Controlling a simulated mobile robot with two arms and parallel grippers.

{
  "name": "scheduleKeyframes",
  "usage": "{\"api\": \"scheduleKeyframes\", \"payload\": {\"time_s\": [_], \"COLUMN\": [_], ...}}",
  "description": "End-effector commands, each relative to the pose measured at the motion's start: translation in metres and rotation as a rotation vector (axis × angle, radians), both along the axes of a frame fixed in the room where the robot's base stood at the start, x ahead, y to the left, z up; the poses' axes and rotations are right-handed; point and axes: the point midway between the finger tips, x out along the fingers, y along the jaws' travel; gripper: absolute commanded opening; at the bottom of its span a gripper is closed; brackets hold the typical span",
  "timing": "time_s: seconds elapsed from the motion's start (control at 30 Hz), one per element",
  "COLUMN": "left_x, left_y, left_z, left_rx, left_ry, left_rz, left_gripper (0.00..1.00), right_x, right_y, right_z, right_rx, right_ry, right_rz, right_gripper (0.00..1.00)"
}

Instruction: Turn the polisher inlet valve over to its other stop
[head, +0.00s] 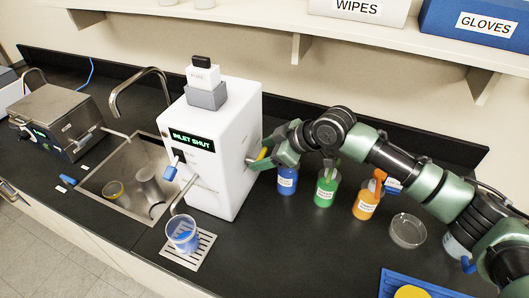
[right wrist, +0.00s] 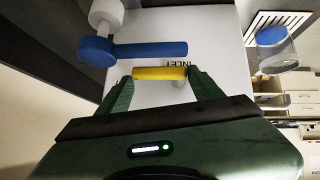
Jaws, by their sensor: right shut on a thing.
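The polisher is a white box (head: 234,165) standing by the sink, and its display (head: 192,139) reads "INLET SHUT". A yellow valve handle (head: 262,154) is at its right side, partly hidden by my right gripper (head: 271,152). In the right wrist view the yellow handle (right wrist: 160,73) lies across between the two green fingers of my right gripper (right wrist: 163,80), which is shut on it. A blue bar with a round end (right wrist: 130,49) lies beside it, near lettering "INLET" on the white panel. My left gripper is not in view.
Blue (head: 287,180), green (head: 326,190) and orange (head: 367,203) bottles stand right of the polisher, below my right arm. A clear dish (head: 407,230) sits further right. A beaker (head: 182,236) stands on a drip grate at the front. A shelf (head: 300,30) hangs above.

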Motion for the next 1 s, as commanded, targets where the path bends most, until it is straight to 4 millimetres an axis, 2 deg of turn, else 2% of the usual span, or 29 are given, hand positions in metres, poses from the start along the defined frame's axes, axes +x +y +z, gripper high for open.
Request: {"api": "scheduleKeyframes", "payload": {"time_s": [0.73,0.77,0.8,1.0], "left_x": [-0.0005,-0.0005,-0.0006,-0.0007], "left_y": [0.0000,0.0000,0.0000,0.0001], "left_z": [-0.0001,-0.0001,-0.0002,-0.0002], "left_rx": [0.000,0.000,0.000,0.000], "left_ry": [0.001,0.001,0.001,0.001], "left_rz": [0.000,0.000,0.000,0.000], "left_gripper": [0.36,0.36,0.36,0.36], "right_x": [-0.0004,-0.0004,-0.0004,-0.0002], "right_y": [-0.0003,-0.0003,-0.0003,-0.0002], "right_z": [-0.0012,-0.0012,-0.0010,-0.0006], "right_rx": [-0.002,-0.002,-0.002,-0.001], "right_ry": [0.001,0.001,0.001,0.001], "right_rz": [0.000,0.000,0.000,0.001], "right_gripper": [0.25,0.74,0.85,0.86]}}
